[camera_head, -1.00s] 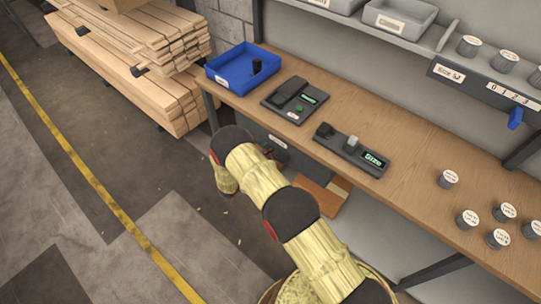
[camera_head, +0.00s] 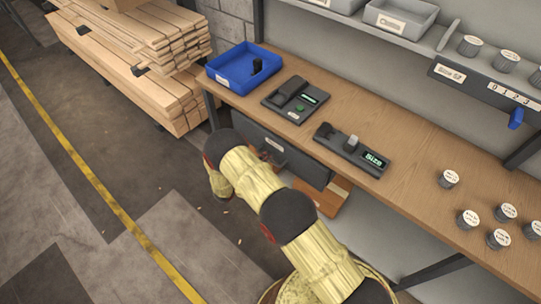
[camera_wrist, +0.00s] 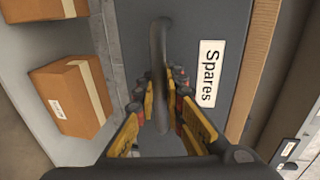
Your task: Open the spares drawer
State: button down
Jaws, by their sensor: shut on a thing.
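The spares drawer is a dark grey front under the workbench in the head view (camera_head: 305,169). Its front also shows in the wrist view (camera_wrist: 225,28), with a white "Spares" label (camera_wrist: 208,73). A dark bar handle (camera_wrist: 162,45) stands out from the front. My gripper (camera_wrist: 165,95) is shut on this handle, with yellow fingers on both sides of it. In the head view, my arm hides part of the drawer front and most of the gripper. The drawer front stands a little out from the bench edge.
The wooden workbench (camera_head: 420,165) carries a blue tray (camera_head: 222,76), two dark devices and several grey labelled cylinders. Cardboard boxes (camera_wrist: 72,97) sit beside the drawer. Stacked planks (camera_head: 150,80) stand at the left. The floor in front is clear.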

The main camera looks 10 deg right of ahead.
jog(key=f+v, duration=0.2)
jog(key=v, duration=1)
jog(key=a+f+b+v, duration=0.1)
jog(key=f+v, duration=0.2)
jog(key=v, duration=0.9)
jog(key=shift+s, duration=0.35)
jog(key=c, duration=1.9)
grip_release()
jog(key=v, duration=1.2)
